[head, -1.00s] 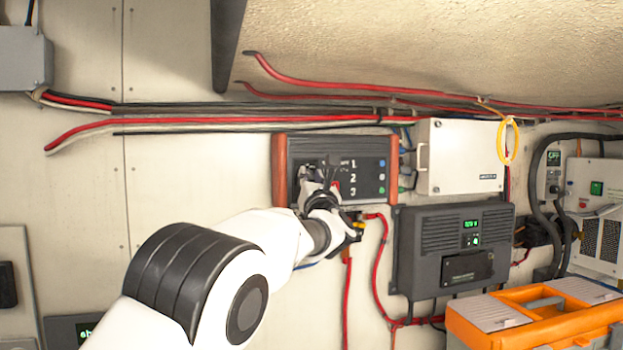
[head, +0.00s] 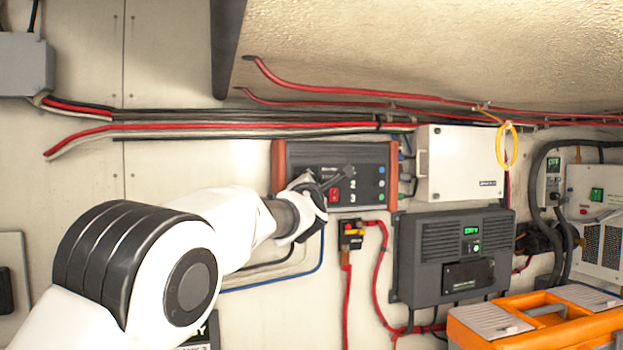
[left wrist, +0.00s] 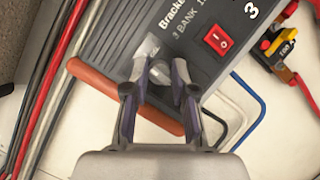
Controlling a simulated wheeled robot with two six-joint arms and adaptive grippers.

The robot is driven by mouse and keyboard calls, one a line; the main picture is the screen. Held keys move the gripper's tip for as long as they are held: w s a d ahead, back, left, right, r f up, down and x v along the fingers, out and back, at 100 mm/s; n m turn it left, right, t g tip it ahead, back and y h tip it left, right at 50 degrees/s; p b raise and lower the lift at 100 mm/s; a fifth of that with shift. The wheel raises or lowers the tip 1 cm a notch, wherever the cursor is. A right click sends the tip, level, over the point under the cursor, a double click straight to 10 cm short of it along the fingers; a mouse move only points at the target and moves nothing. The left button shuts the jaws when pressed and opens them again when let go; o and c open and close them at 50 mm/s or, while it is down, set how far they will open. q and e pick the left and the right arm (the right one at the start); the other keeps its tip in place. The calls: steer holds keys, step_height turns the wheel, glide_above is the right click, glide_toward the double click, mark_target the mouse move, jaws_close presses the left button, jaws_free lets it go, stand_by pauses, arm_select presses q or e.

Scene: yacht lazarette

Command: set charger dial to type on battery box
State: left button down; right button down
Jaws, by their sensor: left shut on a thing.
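The charger (head: 300,155) is a dark panel box with red-brown end pieces, fixed to the wall. It carries the numbers 2 and 3, a red rocker switch (head: 335,194) and small coloured marks. My left gripper (head: 312,186) is at the charger's lower left front. In the left wrist view its fingers (left wrist: 160,72) are closed around a pale grey dial (left wrist: 148,48) on the charger face, beside "3 BANK" lettering. The fingers hide much of the dial, so its setting cannot be read. A dark box with partly hidden lettering (head: 205,335) shows at the bottom left, behind my arm.
A white box (head: 462,160) adjoins the charger on the right. A dark unit with a green display (head: 455,250) is below it. A red-and-yellow breaker (head: 352,235) and red cables hang under the charger. An orange toolbox (head: 540,325) stands at the lower right.

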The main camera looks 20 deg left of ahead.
arm_select(q)
steer(key=shift+a+r+m+g+h+p, duration=0.15)
steer(key=shift+m+g+p, duration=0.4)
steer(key=shift+m+p, duration=0.7)
steer(key=shift+d+r+m+g+h+p, duration=0.2)
steer(key=shift+m+g+p, duration=0.45)
steer(key=shift+m, duration=0.9)
steer(key=shift+a+r+m+g+h+p, duration=0.1)
steer(key=shift+a+m+g+h+p, duration=0.25)
steer(key=shift+m+p, duration=0.95)
steer(key=shift+d+m, duration=0.15)
steer(key=shift+m, duration=0.15)
